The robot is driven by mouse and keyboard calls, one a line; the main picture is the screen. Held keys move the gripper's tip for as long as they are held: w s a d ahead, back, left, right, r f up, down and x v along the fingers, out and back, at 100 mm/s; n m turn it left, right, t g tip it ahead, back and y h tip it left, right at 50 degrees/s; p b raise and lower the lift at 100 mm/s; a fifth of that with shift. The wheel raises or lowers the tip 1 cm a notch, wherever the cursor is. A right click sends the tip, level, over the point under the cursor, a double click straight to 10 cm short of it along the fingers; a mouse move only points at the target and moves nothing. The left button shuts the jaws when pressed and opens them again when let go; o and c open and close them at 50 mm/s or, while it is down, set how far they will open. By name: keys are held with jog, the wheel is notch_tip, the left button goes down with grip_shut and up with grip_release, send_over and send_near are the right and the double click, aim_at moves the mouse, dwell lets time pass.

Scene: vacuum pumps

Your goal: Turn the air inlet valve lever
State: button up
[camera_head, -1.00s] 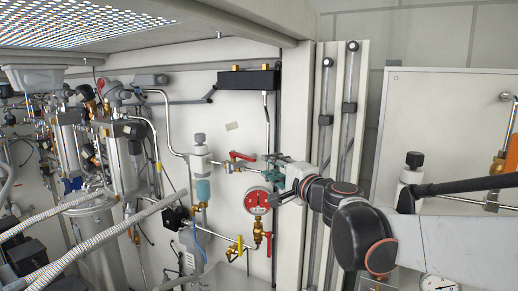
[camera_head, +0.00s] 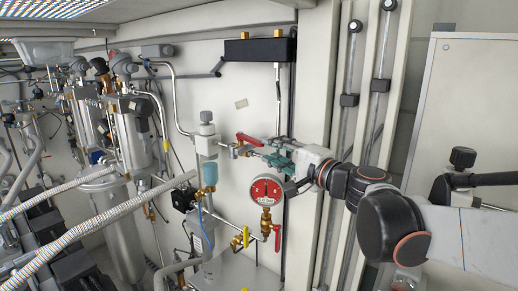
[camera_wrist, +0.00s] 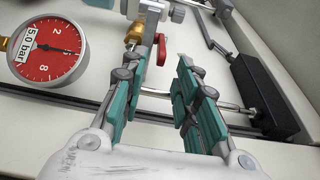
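A red lever (camera_head: 250,139) sits on a silver valve in the pipe on the cabinet's back wall. It also shows in the wrist view (camera_wrist: 161,52), at the far end of the gap between my fingers. My gripper (camera_head: 263,151) has teal fingers and reaches in from the right, just right of and slightly below the lever. In the wrist view my gripper (camera_wrist: 167,53) is open, with nothing clamped between its fingers. Whether a fingertip touches the lever I cannot tell.
A red pressure gauge (camera_head: 267,190) is just below my gripper, and shows left in the wrist view (camera_wrist: 47,50). A black block (camera_head: 260,50) is above. A yellow handle (camera_head: 245,237) and another red handle (camera_head: 277,238) are lower. A frame post (camera_head: 318,75) stands right.

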aim_at(263, 146)
jog(key=x, duration=0.6)
jog(key=shift+s+a+b, duration=0.1)
jog(key=shift+a+b, duration=0.05)
jog(key=shift+b, duration=0.15)
grip_shut()
